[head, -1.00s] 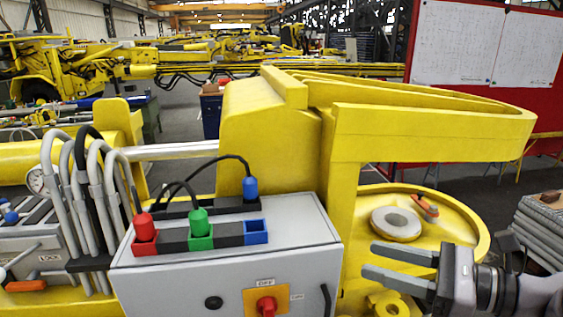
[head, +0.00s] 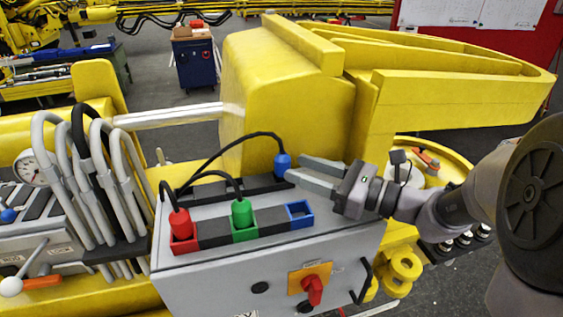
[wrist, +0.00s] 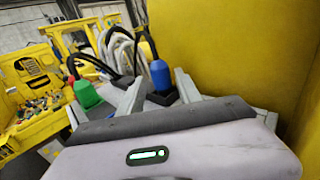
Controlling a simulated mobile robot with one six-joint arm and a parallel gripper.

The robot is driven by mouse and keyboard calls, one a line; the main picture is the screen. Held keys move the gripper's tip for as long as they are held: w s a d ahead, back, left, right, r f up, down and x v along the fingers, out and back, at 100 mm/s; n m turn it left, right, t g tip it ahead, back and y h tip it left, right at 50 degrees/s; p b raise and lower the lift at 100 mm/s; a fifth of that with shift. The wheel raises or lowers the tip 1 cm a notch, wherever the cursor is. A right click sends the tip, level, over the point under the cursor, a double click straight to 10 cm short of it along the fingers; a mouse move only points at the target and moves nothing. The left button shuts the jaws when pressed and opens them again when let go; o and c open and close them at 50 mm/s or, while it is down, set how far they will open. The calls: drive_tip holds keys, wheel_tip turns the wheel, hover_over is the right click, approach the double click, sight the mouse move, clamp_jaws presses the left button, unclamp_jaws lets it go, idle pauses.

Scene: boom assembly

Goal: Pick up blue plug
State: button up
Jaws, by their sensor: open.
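The blue plug (head: 282,163) stands upright at the back of the grey control box (head: 262,263), with a black cable from its top. In the wrist view the blue plug (wrist: 160,75) appears ahead, between the fingers. My gripper (head: 293,170) is open, its fingertips close to the plug from the right. I cannot tell whether a finger touches it. The blue socket (head: 300,214) on the box top is empty. The green plug (head: 242,213) and the red plug (head: 179,222) stand in their sockets.
Grey hoses (head: 60,170) rise left of the box. A yellow boom block (head: 285,95) stands close behind the plug. A red knob (head: 312,288) is on the box front. Black cables arch over the box top.

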sight(282, 161)
drive_tip(key=shift+w+a+r+p, duration=0.1)
drive_tip(key=shift+a+r+p, duration=0.2)
drive_tip(key=shift+p, duration=0.1)
drive_tip(key=p+x, duration=0.1)
drive_tip(key=x, duration=0.4)
drive_tip(key=shift+w+f, duration=0.1)
drive_tip(key=shift+w, duration=0.05)
drive_tip(key=shift+d, duration=0.15)
drive_tip(key=shift+s+d, duration=0.2)
drive_tip(key=shift+s, duration=0.05)
drive_tip(key=shift+c, duration=1.1)
drive_tip(key=shift+a, duration=0.1)
clamp_jaws()
wheel_tip(282, 161, up, 28)
